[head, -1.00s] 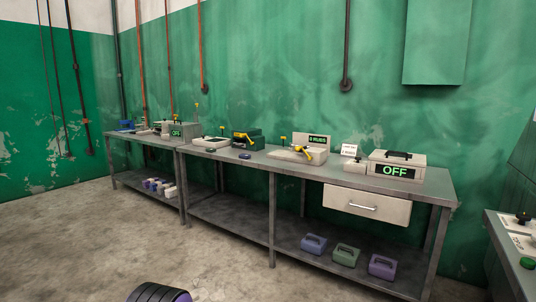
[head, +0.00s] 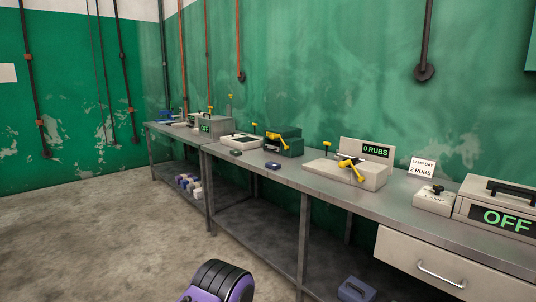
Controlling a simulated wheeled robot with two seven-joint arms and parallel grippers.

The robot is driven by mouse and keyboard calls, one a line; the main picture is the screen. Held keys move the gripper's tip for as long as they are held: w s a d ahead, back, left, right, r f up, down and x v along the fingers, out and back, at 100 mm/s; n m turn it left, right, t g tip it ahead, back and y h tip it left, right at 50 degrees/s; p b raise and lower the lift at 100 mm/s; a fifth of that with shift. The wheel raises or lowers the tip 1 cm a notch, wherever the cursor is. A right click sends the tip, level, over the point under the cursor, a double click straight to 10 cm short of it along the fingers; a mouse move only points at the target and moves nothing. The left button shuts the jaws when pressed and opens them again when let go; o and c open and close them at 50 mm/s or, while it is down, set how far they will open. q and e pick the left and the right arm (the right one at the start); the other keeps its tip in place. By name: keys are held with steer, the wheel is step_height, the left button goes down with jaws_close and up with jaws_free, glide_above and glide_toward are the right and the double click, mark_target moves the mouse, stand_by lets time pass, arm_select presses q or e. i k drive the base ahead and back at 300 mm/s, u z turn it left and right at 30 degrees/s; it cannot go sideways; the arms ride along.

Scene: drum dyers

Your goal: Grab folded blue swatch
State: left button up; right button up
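A small dark blue piece (head: 272,166), which looks like the folded blue swatch, lies flat near the front edge of the long grey bench (head: 318,183). It is too small to make out its folds. A small green piece (head: 236,152) lies to its left on the same bench. Neither of my grippers can be made out in the head view, and nothing is seen touching the blue piece.
A dark green box (head: 284,146) stands behind the blue piece. A beige device (head: 370,176) with a yellow handle and a "0 RUBS" display stands to its right. A lamp box reading "OFF" (head: 492,202) is far right. Open concrete floor (head: 95,225) lies left.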

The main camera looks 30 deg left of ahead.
mark_target(273, 165)
steer(key=i, duration=1.4)
steer(key=u, duration=1.35)
